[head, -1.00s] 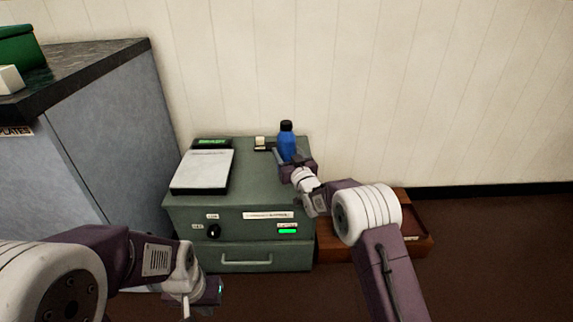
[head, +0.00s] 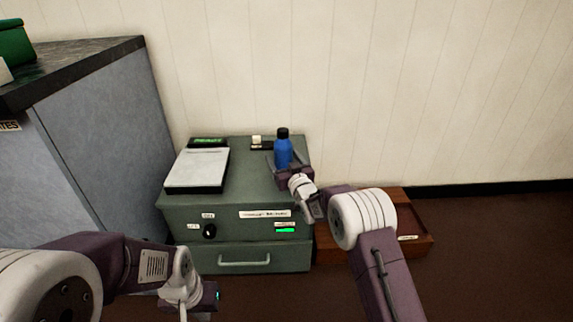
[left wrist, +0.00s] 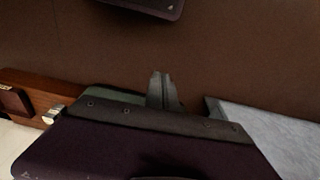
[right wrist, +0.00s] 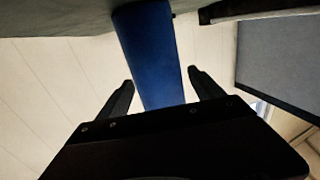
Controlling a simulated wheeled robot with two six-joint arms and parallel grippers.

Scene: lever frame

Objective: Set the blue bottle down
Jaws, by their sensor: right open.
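The blue bottle (head: 283,152) with a black cap stands upright on the top of the green-grey cabinet (head: 240,190), near its right back. My right gripper (head: 286,160) is open, with one finger on each side of the bottle. In the right wrist view, the blue bottle (right wrist: 150,55) passes between the spread fingers of the right gripper (right wrist: 160,88), with a gap on both sides. My left gripper (head: 203,312) is low in front of the cabinet and empty. In the left wrist view its fingers (left wrist: 162,88) are together.
A white-topped device (head: 197,168) lies on the cabinet's left part, with a green display behind it. A small black-and-white item (head: 258,143) is left of the bottle. A wooden tray (head: 410,222) is right of the cabinet. A grey counter (head: 100,140) stands left.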

